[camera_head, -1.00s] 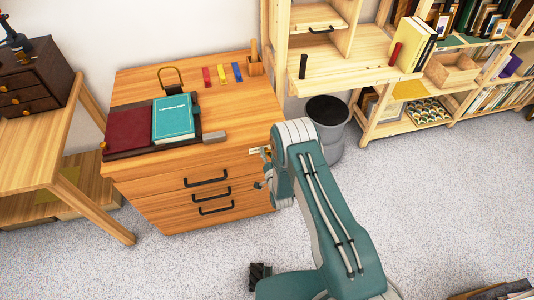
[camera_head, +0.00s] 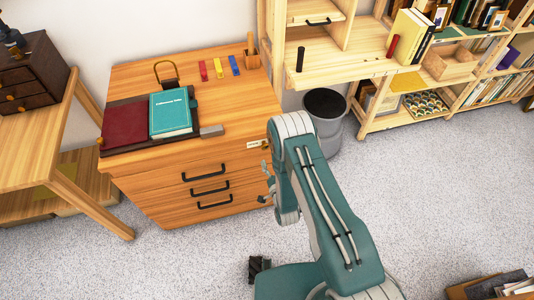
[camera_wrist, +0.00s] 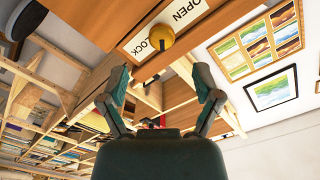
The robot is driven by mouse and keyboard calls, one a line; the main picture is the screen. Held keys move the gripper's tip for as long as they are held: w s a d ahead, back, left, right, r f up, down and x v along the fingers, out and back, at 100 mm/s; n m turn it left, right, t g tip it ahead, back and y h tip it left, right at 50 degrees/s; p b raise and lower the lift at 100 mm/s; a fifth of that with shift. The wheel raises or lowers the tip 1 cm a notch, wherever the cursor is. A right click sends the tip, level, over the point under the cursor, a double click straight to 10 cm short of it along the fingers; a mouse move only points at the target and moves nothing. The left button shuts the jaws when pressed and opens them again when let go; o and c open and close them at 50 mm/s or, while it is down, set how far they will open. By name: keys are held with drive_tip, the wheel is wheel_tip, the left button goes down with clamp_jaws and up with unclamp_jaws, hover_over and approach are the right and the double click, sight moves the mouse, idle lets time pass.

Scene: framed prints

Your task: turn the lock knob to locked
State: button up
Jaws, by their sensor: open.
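The brass lock knob (camera_wrist: 160,37) sits on a white label plate (camera_wrist: 184,16) in the wrist view, with the words OPEN and LOCK on the plate. Which word the knob points to is not clear. In the head view the label plate (camera_head: 256,143) is at the upper right of the wooden drawer cabinet's front (camera_head: 160,183). My gripper (camera_wrist: 163,84) is open and empty, its two fingers apart. The knob is ahead of the fingers, untouched. In the head view my gripper (camera_head: 267,184) is below the label plate, in front of the cabinet's right edge.
A teal book (camera_head: 171,113) and a red folder (camera_head: 129,123) lie on the cabinet top. A grey bin (camera_head: 325,118) stands right of the cabinet, beside a wooden shelf (camera_head: 350,72). Black drawer handles (camera_head: 205,173) stick out of the front. Carpet in front is mostly clear.

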sight(266, 149)
drive_tip(key=shift+v, duration=1.8)
drive_tip(key=w+a+n, duration=0.1)
drive_tip(key=w+n, duration=0.1)
drive_tip(key=w, duration=0.1)
drive_tip(key=w+a+n, duration=0.1)
drive_tip(key=w+n, duration=0.2)
drive_tip(key=w, duration=0.1)
drive_tip(key=w+a+n, duration=0.1)
drive_tip(key=w+n, duration=0.1)
drive_tip(key=w, duration=0.2)
drive_tip(key=shift+w+a+n, duration=0.15)
drive_tip(key=shift+w+n, duration=0.1)
drive_tip(key=shift+n, duration=0.05)
clamp_jaws()
